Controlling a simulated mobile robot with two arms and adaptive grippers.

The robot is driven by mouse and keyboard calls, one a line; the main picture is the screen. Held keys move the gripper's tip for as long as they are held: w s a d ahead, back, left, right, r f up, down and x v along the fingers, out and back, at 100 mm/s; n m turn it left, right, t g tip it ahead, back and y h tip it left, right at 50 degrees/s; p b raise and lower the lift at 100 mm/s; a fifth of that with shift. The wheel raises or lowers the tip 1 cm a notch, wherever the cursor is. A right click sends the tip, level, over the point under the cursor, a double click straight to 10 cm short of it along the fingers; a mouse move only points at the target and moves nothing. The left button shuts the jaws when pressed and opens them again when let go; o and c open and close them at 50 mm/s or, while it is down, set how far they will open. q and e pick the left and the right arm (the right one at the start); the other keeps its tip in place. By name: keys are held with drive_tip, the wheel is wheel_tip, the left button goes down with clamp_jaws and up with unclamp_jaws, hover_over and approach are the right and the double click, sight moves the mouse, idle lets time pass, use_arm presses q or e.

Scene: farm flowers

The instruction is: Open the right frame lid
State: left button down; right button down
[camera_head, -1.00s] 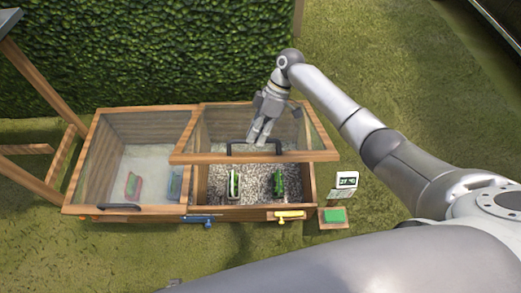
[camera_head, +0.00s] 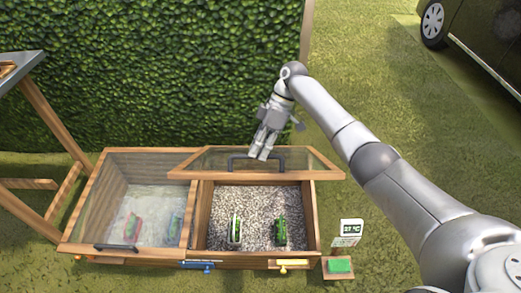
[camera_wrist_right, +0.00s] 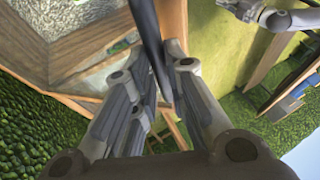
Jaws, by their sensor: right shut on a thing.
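The right frame lid (camera_head: 322,175), a wooden frame with a clear pane, is raised and tilted back toward the hedge. Its front rail stands above the back of the right bed, so the bed is uncovered in front. A dark bar handle (camera_head: 232,164) is fixed to this rail. My right gripper (camera_head: 260,153) is at the handle's middle and shut on it. In the right wrist view the dark handle (camera_wrist_right: 149,35) runs between the fingers of the right gripper (camera_wrist_right: 161,95). My left gripper does not show in the head view.
The left frame lid (camera_head: 140,235) is shut, with its own handle (camera_head: 116,248). Two green plants in holders stand on the right bed's gravel (camera_head: 258,213). Blue (camera_head: 198,266) and yellow (camera_head: 290,264) tools are on the front. A 27 °C display (camera_head: 351,228) and green pad (camera_head: 340,265) stand right. A hedge rises behind.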

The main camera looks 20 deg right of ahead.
drive_tip(key=shift+w+d+f, duration=0.15)
drive_tip(key=shift+d+f, duration=0.05)
drive_tip(key=shift+f, duration=0.2)
drive_tip(key=c, duration=1.8)
unclamp_jaws()
drive_tip(key=o, duration=0.3)
drive_tip(key=shift+w+f, duration=0.25)
drive_tip(key=shift+w, duration=0.15)
drive_tip(key=shift+o, duration=0.2)
drive_tip(key=shift+r, duration=0.1)
drive_tip(key=shift+s, duration=0.1)
drive_tip(key=shift+r, duration=0.2)
drive_tip(key=v, duration=1.1)
drive_tip(key=shift+r, duration=0.35)
drive_tip(key=shift+d, duration=0.15)
